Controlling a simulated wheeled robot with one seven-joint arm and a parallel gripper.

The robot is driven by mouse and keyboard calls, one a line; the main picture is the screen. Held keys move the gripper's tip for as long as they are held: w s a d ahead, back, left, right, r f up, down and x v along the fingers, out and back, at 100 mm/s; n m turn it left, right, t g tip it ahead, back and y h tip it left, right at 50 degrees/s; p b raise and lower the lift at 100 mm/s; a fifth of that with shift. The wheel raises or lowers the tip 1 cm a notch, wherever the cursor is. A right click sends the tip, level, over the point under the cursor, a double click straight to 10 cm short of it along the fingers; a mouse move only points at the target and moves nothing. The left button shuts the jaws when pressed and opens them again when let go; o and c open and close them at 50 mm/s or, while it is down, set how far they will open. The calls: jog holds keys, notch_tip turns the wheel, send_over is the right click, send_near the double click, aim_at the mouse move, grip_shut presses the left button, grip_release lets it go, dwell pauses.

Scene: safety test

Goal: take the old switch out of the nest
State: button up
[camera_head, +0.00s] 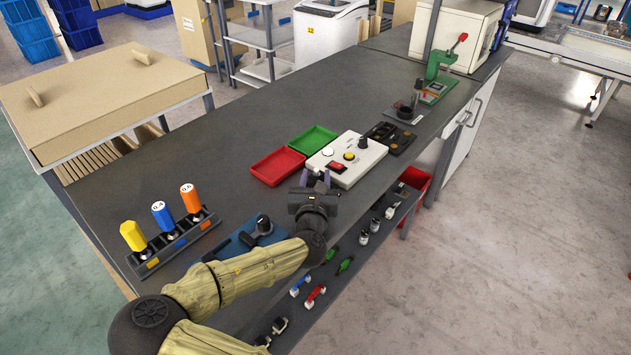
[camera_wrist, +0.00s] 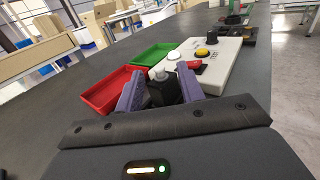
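My gripper (camera_head: 315,178) is over the bench at the near edge of the white panel box, its two purple fingers pointing away. In the wrist view, a black block with a pale round cap, apparently a switch (camera_wrist: 163,92), sits between the fingers (camera_wrist: 162,85), which seem to press on both its sides. In the head view it is hard to make out. A blue fixture (camera_head: 236,246), possibly the nest, lies on the bench nearer to me, partly hidden by my arm. A black knob-like part (camera_head: 263,225) stands on it.
A red tray (camera_head: 277,167) and a green tray (camera_head: 314,141) lie left of the white panel box (camera_head: 371,161). A rack (camera_head: 175,240) with yellow, blue and orange handles stands at the left. A green press (camera_head: 437,68) stands farther back. The bench's left middle is clear.

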jog(key=w, duration=0.4)
jog(key=shift+w, duration=0.35)
grip_shut()
